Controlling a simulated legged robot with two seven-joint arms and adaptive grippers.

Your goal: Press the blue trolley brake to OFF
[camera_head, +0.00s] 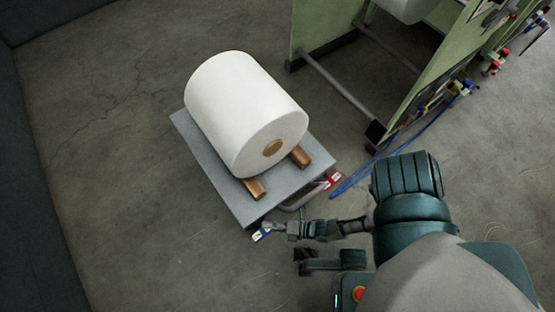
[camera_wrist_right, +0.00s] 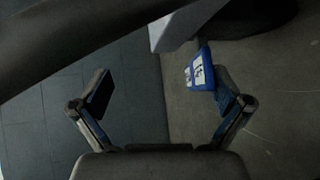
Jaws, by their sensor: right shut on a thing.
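The blue trolley brake (camera_head: 260,236) is a small blue pedal with a white label at the trolley's near lower corner. It also shows in the right wrist view (camera_wrist_right: 200,72), beside the tip of the right-hand finger. One finger reaches the pedal; the exact contact is hard to see. The gripper also shows in the right wrist view (camera_wrist_right: 165,95). The grey trolley (camera_head: 215,165) carries a large white roll (camera_head: 235,105). My left gripper is not in view.
A red pedal (camera_head: 333,181) is at the trolley's right corner, with a grey bar between the pedals. Wooden blocks (camera_head: 301,157) brace the roll. A green machine frame (camera_head: 440,70) stands at upper right, with blue hoses (camera_head: 380,155) near the floor. The floor on the left is clear.

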